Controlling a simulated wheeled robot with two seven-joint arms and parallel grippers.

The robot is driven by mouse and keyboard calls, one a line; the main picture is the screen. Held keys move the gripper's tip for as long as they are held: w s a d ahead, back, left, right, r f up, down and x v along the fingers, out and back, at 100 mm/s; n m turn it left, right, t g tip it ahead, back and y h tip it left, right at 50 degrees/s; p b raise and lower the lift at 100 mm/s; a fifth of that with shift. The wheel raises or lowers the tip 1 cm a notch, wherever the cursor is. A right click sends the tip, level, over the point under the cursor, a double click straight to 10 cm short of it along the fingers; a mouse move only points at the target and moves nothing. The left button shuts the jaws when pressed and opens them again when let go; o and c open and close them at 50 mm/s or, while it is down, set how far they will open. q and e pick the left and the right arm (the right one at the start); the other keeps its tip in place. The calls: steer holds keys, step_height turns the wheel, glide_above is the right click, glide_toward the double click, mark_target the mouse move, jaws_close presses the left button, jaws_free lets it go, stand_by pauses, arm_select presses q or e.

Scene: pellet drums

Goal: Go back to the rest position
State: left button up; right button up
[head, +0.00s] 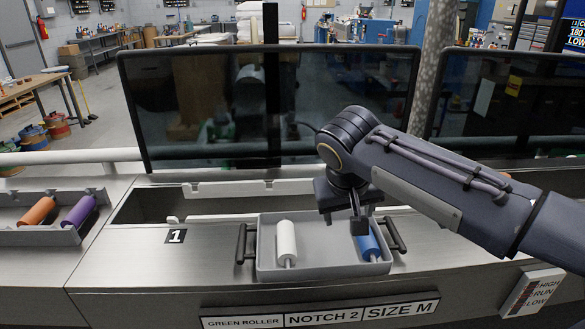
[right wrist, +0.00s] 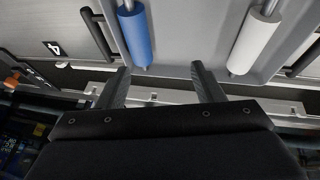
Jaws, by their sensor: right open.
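My right gripper (head: 358,218) is open and empty. It hangs above the right part of a grey tray (head: 318,271), beside the blue roller (head: 369,245) and partly covering it. The white roller (head: 286,243) lies in the left half of the tray. In the right wrist view the two fingers (right wrist: 158,72) are spread, with nothing between them. The blue roller (right wrist: 136,38) and the white roller (right wrist: 254,40) lie in the tray beyond the fingertips there, apart from them. My left gripper does not show.
A slot with a notched rail (head: 250,187) runs behind the tray, below a dark panel (head: 215,105). Another tray at left holds an orange roller (head: 37,211) and a purple roller (head: 79,211). A sign (head: 320,314) reads "GREEN ROLLER NOTCH 2 SIZE M".

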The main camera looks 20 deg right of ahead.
steer(key=s+a+f+t+y, duration=0.1)
steer(key=s+a+f+y, duration=0.1)
steer(key=s+f, duration=0.4)
steer(key=s+a+f+y, duration=0.2)
steer(key=s+f+y, duration=0.3)
steer(key=s, duration=0.8)
step_height(320, 180, down, 2)
steer(key=shift+a+f+t, duration=0.15)
steer(key=shift+a+t, duration=0.25)
